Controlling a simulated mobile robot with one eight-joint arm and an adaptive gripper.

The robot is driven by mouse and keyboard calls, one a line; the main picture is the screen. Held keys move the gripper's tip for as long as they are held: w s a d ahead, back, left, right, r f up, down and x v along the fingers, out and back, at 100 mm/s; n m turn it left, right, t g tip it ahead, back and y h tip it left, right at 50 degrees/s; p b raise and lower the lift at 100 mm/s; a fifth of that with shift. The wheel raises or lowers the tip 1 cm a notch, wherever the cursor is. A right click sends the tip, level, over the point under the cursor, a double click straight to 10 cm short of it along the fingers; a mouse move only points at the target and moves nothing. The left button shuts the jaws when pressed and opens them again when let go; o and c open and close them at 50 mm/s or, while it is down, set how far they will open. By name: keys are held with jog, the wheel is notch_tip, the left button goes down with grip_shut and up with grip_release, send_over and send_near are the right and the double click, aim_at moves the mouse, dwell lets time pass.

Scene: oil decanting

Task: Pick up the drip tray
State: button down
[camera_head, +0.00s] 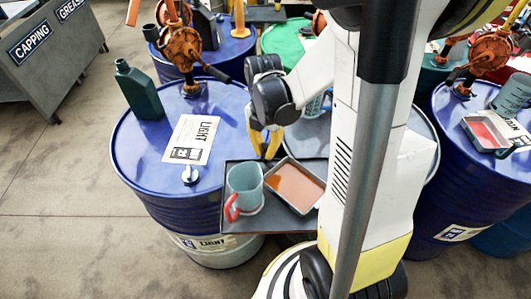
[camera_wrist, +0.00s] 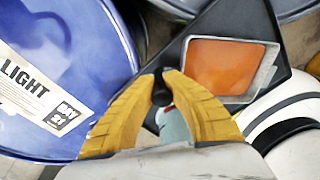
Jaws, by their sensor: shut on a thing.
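The drip tray (camera_head: 296,187) is a shallow rectangular pan with a pale metal rim and orange-brown liquid inside. It is over a dark flat platform (camera_head: 240,218); I cannot tell whether it touches it. In the wrist view the drip tray (camera_wrist: 222,68) lies up and right of my fingertips. My gripper (camera_head: 266,154) has yellow fingers, closed around a small dark piece at the tray's near end, seemingly its handle. In the wrist view my gripper (camera_wrist: 162,86) partly hides that piece.
A pale blue jug (camera_head: 244,184) with a red handle stands left of the tray. A blue drum (camera_head: 145,165) at left carries a dark green bottle (camera_head: 139,92), a LIGHT label card (camera_head: 191,139) and an orange pump (camera_head: 181,48). Another drum stands at right (camera_head: 465,185).

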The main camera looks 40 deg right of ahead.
jog(key=c, duration=1.6)
grip_release()
jog(key=shift+r, duration=0.1)
notch_tip(320, 180, up, 11)
jog(key=p, duration=0.4)
jog(key=s+a+r+m+t, duration=0.1)
jog(key=a+r+m+t, duration=0.1)
jog(key=m, duration=0.5)
jog(key=s+a+r+m+t, duration=0.1)
jog(key=a+r+m+t, duration=0.2)
jog(key=a+m, duration=0.2)
jog(key=s+a+r+m+t, duration=0.2)
jog(key=a+r+m, duration=0.1)
jog(key=m, duration=0.6)
jog(key=shift+a+r+m+t+h, duration=0.3)
jog(key=shift+a+m+t, duration=0.1)
jog(key=shift+a, duration=0.2)
jog(key=shift+a+r+m, duration=0.1)
jog(key=shift+m, duration=0.5)
jog(key=shift+c, duration=0.2)
